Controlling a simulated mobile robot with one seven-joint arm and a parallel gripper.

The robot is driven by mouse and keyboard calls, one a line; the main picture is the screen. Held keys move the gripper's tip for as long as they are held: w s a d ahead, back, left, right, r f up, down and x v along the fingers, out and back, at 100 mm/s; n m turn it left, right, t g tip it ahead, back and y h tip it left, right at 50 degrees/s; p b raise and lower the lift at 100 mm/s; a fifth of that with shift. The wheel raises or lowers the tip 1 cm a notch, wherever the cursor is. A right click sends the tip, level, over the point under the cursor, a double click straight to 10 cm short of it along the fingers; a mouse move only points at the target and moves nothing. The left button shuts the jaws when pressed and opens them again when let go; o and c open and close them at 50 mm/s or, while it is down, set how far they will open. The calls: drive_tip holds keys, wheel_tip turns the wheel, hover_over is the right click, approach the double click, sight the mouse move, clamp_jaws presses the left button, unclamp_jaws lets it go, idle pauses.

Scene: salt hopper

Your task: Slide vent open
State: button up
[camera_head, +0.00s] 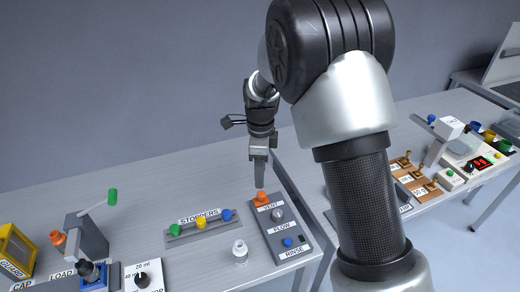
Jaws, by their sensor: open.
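The grey control panel (286,252) stands near the right end of the left table. Its labels read VENT, FLOW and RINSE. An orange knob (262,198) sits at its top by the VENT label, a grey dial (278,214) is below that, and a blue button (287,242) is lower down. My gripper (260,183) points down just above the orange knob. Its fingers are seen nearly edge-on, so the gap between them is hard to see. I cannot tell whether the fingertips touch the knob.
A STOPPERS rack (203,230) with green, yellow and blue stoppers stands left of the panel. A small clear bottle (240,250) stands between them. A grey device with a green-ended lever (88,235) is farther left. My arm hides part of the right table.

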wheel_tip(320, 180, up, 9)
drive_tip(key=shift+r, duration=0.2)
idle(0.4)
drive_tip(key=s+d+r+n+t+y+p, duration=0.1)
drive_tip(key=s+d+r+n+t, duration=0.2)
drive_tip(key=s+d+r+n, duration=0.75)
drive_tip(key=s+d+r+n+t, duration=0.1)
drive_tip(key=s+d+n, duration=0.1)
drive_tip(key=s+n, duration=0.2)
drive_tip(key=s+d+r+n+t+h, duration=0.1)
drive_tip(key=s+d+r+n, duration=0.1)
drive_tip(key=s, duration=0.8)
drive_tip(key=shift+s+d+n+t+p, duration=0.3)
drive_tip(key=shift+d+n+p, duration=0.2)
drive_tip(key=shift+n, duration=0.55)
